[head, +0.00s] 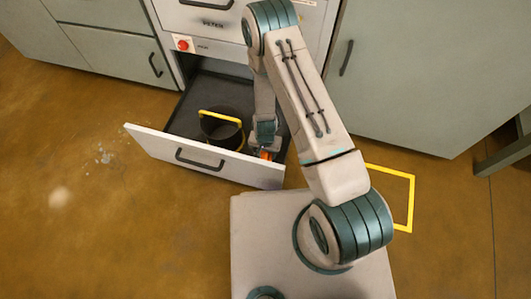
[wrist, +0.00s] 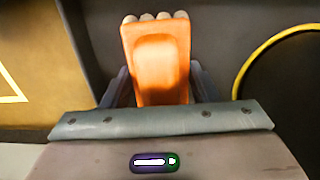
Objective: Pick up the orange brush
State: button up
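The orange brush (head: 264,155) shows as a small orange patch inside the open drawer, near its front right corner, mostly hidden by my arm. In the wrist view the brush (wrist: 158,62) is large, with a pale row of rounded tips at its top end. My gripper (wrist: 161,88) is down in the drawer, with one dark finger on each side of the brush. The fingers lie close along its edges. I cannot tell whether they press on it. The fingertips are partly hidden by the brush, and in the head view the arm covers the grip.
The open drawer (head: 150,141) also holds a dark bucket (head: 215,131) with a yellow handle (head: 222,114), just left of my gripper in the head view. The drawer's front and right walls are close to my gripper. Grey cabinets stand behind. Floor on the left is mostly free.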

jog(key=shift+c, duration=0.4)
jog(key=shift+r+p, duration=0.35)
jog(key=shift+r, duration=0.3)
jog(key=r+p, duration=0.2)
jog(key=r, duration=0.1)
jog(key=shift+s+d+r, duration=0.1)
jog(key=shift+d+r, duration=0.2)
jog(key=shift+d, duration=0.05)
jog(key=s+d+r+p, duration=0.3)
jog(key=d+r, duration=0.3)
jog(key=d, duration=0.4)
jog(key=shift+s, duration=0.5)
jog(key=shift+d, duration=0.1)
